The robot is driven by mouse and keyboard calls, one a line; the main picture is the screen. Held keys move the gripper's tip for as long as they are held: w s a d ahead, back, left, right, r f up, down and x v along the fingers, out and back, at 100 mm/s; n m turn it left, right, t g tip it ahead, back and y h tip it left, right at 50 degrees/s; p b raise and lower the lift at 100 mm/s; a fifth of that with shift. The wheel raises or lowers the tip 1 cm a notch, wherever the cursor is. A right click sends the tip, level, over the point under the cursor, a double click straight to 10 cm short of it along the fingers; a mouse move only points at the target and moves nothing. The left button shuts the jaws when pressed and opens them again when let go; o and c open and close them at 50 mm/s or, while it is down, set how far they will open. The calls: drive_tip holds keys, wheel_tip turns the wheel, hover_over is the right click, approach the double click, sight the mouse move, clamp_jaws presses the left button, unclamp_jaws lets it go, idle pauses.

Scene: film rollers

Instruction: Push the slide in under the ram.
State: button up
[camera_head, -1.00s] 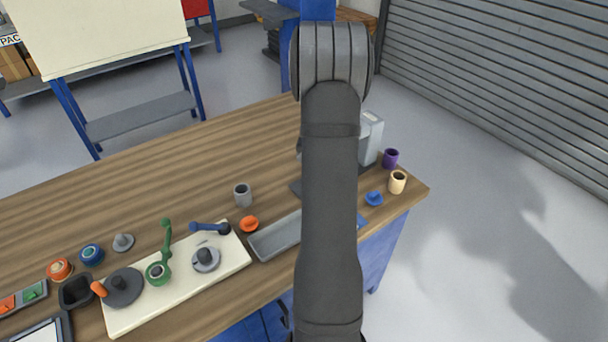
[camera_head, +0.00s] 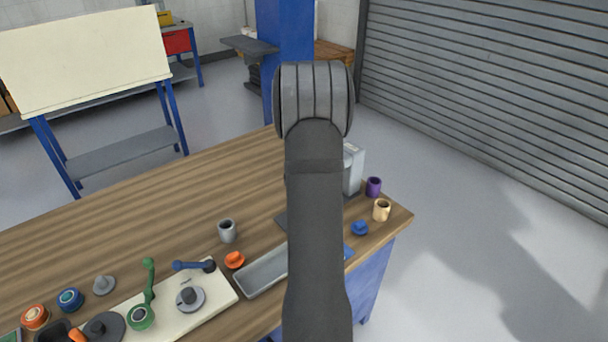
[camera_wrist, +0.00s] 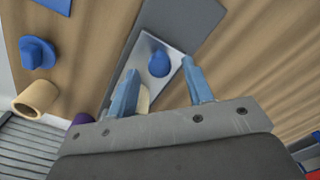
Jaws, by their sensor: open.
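In the wrist view, a pale grey metal plate with a round blue knob (camera_wrist: 158,63), which looks like the slide (camera_wrist: 172,78), lies by a dark grey base plate (camera_wrist: 185,14). My gripper (camera_wrist: 161,88) is open, its two blue fingers on either side of the plate near the knob; I cannot tell if they touch it. A cream rounded piece (camera_wrist: 143,101) shows beside the left finger. In the head view, the grey press body (camera_head: 354,171) shows just right of my arm. My arm hides my gripper and the slide there, and I cannot make out the ram.
A purple cup (camera_head: 373,187), a cream cup (camera_head: 381,210) and a blue knobbed piece (camera_head: 360,228) stand at the table's right end. A grey tray (camera_head: 262,272), orange piece (camera_head: 234,260), grey cup (camera_head: 227,231) and cream board (camera_head: 215,297) lie left. The table's back left is clear.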

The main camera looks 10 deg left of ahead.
wheel_tip(320, 180, up, 16)
idle(0.3)
wheel_tip(320, 180, down, 18)
drive_tip(key=m, duration=1)
drive_tip(key=shift+s+r+m, duration=0.1)
drive_tip(key=shift+r+m, duration=0.1)
drive_tip(key=shift+m, duration=0.2)
clamp_jaws()
drive_tip(key=shift+d, duration=0.1)
